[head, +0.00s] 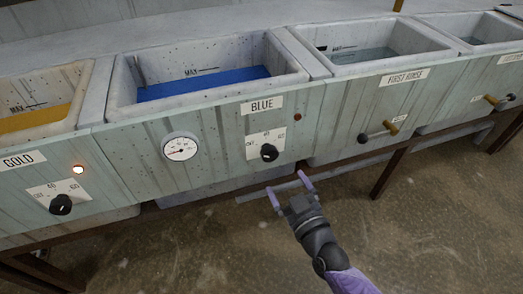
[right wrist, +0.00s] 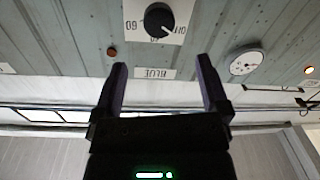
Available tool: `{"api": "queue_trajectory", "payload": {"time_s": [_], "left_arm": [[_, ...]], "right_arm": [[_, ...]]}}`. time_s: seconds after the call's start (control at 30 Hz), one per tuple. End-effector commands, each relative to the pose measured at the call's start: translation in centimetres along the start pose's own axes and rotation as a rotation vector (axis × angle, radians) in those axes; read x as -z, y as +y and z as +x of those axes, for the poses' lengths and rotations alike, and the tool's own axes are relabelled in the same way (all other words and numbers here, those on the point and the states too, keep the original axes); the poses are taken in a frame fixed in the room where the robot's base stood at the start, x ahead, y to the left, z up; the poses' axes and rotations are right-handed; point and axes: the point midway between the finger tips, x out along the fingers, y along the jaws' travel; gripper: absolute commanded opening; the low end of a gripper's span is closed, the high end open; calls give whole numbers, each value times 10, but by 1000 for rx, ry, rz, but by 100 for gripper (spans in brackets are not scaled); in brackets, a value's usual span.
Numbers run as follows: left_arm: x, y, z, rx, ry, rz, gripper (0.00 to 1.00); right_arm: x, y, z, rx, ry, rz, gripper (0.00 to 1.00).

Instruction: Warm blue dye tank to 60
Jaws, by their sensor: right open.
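The blue dye tank (head: 205,83) is a pale speckled basin with blue liquid, labelled BLUE. On its front are a black knob (head: 269,152) on a white plate marked OFF, 40 and 60, and a round gauge (head: 181,147) with its needle toward the left. The knob (right wrist: 159,20) appears upside down in the right wrist view, its white mark toward OFF. A small red lamp (head: 297,117) looks unlit. My right gripper (head: 288,183) is open and empty, below and in front of the knob, touching nothing. My left gripper is out of view.
The gold tank (head: 90,95) stands at left, with its own knob (head: 61,204) and a glowing lamp (head: 78,169). The first rinse tank (head: 300,50) at right has a protruding lever valve (head: 380,130). Dark rails and legs run below; the floor in front is clear.

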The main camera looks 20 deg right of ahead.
Motion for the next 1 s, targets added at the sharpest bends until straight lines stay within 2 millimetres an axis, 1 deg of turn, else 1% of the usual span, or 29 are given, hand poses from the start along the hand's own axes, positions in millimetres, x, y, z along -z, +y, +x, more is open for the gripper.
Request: {"api": "queue_trajectory", "payload": {"time_s": [0.07, 0.2, 0.3, 0.4, 0.57, 0.8, 0.83, 0.87, 0.9, 0.97, 1.0], "left_arm": [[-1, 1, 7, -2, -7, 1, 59], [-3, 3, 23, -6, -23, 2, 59], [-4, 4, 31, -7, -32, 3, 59], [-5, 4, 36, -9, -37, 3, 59], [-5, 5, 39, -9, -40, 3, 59], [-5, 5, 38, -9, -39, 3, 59], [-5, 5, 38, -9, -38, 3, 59], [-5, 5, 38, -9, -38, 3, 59], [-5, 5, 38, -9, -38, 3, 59], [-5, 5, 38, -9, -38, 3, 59], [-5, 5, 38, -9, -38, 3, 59]], "right_arm": [[-3, 0, 11, -4, 2, 2, 95], [-7, -2, 45, -3, 0, 4, 95], [-7, -2, 68, -2, -1, 4, 95], [-5, -1, 84, -2, -2, 3, 95], [-2, -1, 96, 0, -1, 3, 95], [-1, 0, 97, 1, -1, 2, 95], [-1, 0, 97, 1, -1, 2, 93], [-1, 0, 97, 1, -1, 1, 87], [-1, 0, 97, 1, -1, 1, 78], [-1, 0, 97, 0, -1, 1, 66], [-1, 0, 97, 0, -1, 1, 57]]}}
